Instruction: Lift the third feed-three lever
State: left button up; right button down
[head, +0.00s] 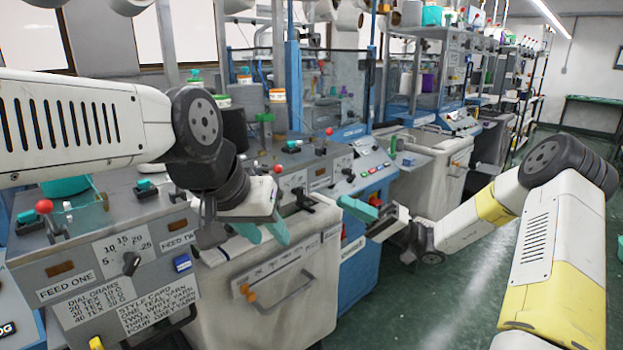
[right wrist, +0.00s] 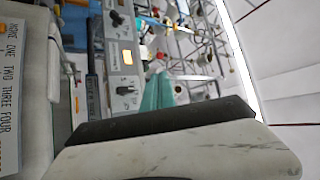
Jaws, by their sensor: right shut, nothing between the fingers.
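A grey control panel carries a feed-one label (head: 66,286) and a feed-two label (head: 178,241). More panel sections continue behind my left gripper, with a red-knobbed lever (head: 278,169) and a further red-knobbed lever (head: 329,132). Their labels are too small to read, so I cannot tell which belongs to feed three. My left gripper (head: 263,232) hangs in front of the panels with its teal fingers apart, over a white bin. My right gripper (head: 362,212) is shut and empty, right of the bin; its fingers also show together in the right wrist view (right wrist: 158,92).
The white bin (head: 280,305) stands before the panels, bearing a label strip and orange-knobbed handle. A blue machine column with buttons (head: 372,172) is right of it. Another pale bin (head: 432,165) stands further back. Green floor is open at right.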

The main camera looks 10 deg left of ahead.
jog(key=x, duration=1.4)
jog(key=shift+r+m+t+h, duration=0.3)
jog(key=shift+r+m+t, duration=0.1)
jog(key=shift+m+t, duration=0.15)
notch_tip(320, 180, up, 6)
jog(key=m+t+h, duration=0.2)
jog(key=m+h, duration=0.3)
jog(key=m, duration=0.1)
send_over(270, 170)
jog(key=w+d, duration=0.1)
jog(key=d, duration=0.2)
jog(key=shift+w+d+n+g, duration=0.1)
jog(key=shift+d+n+g, duration=0.1)
jog(key=shift+n+g, duration=0.05)
